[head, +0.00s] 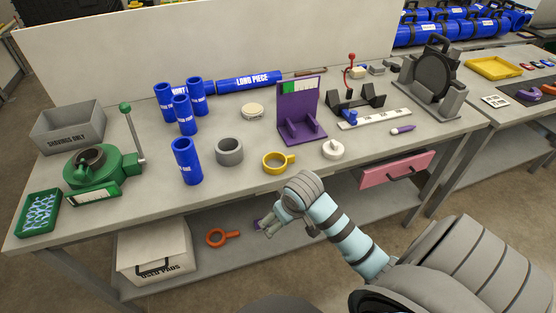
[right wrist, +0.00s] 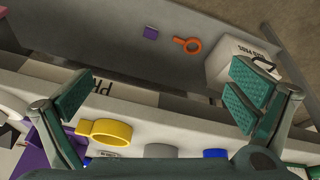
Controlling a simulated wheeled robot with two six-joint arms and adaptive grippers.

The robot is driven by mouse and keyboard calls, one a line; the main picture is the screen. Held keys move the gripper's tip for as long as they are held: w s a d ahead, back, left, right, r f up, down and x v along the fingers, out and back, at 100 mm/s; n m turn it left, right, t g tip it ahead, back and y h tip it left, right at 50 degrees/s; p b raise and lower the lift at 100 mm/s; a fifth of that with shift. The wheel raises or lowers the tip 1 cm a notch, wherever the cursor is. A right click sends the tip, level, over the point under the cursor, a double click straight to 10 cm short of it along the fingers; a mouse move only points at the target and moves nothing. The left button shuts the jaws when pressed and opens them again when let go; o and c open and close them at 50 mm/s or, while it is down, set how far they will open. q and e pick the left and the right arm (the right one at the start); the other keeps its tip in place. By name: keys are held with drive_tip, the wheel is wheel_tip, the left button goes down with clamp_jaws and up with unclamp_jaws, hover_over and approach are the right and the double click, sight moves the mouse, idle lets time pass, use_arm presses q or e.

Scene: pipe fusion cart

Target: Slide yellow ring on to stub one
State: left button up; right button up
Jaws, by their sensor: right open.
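The yellow ring (head: 279,162) lies flat near the bench's front edge in the head view, its short handle pointing right. It also shows in the right wrist view (right wrist: 110,132), nearer the left finger. Several blue stubs stand upright to its left. The front stub (head: 186,162) stands apart from the others; I cannot read for certain which is stub one. My right gripper (head: 268,226) is open and empty, in front of the bench edge and apart from the ring. In the right wrist view its fingers (right wrist: 167,95) are wide apart. My left gripper is out of view.
A grey ring (head: 229,151) stands between the front stub and the yellow ring. A purple stand (head: 301,112) is behind right, with a white round piece (head: 333,149) before it. A green lever tool (head: 100,165) is at left. An orange ring (head: 220,237) lies on the lower shelf.

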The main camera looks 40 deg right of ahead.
drive_tip(key=w+d+r+m, duration=0.1)
drive_tip(key=w+d+r, duration=0.4)
drive_tip(key=w+r, duration=0.15)
drive_tip(key=m, duration=0.2)
approach(278, 163)
drive_tip(key=b+x, duration=0.2)
drive_tip(key=x, duration=0.4)
drive_tip(key=shift+s+f, duration=0.1)
drive_tip(key=shift+f, duration=0.1)
drive_tip(key=shift+r, duration=0.1)
drive_tip(key=c, duration=0.7)
